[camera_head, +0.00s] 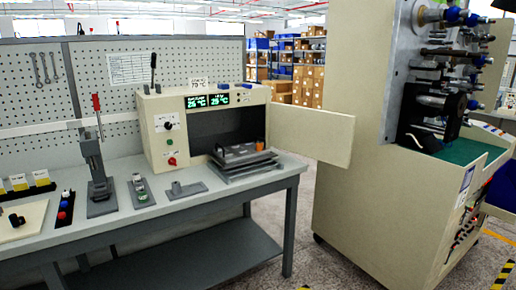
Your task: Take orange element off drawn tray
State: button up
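A small orange element (260,146) sits at the right rear part of the drawn-out tray (245,168), beside a grey fixture (236,153) on the same tray. The tray sticks out of the open front of a cream oven-like cabinet (170,137) on the workbench. The cabinet's door (312,133) is swung open to the right. The element is small in view, and its exact shape is hard to tell. My gripper is not in view.
The grey workbench (150,222) holds a lever press (96,175), a small grey stand (188,189) and coloured pieces at the left. A large winding machine (370,190) stands at the right. Floor between bench and machine is free. The open door juts over that gap.

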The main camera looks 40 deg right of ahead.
aim_at(259, 144)
jog(key=u, duration=0.05)
jog(key=i, duration=0.9)
jog(key=z, duration=0.05)
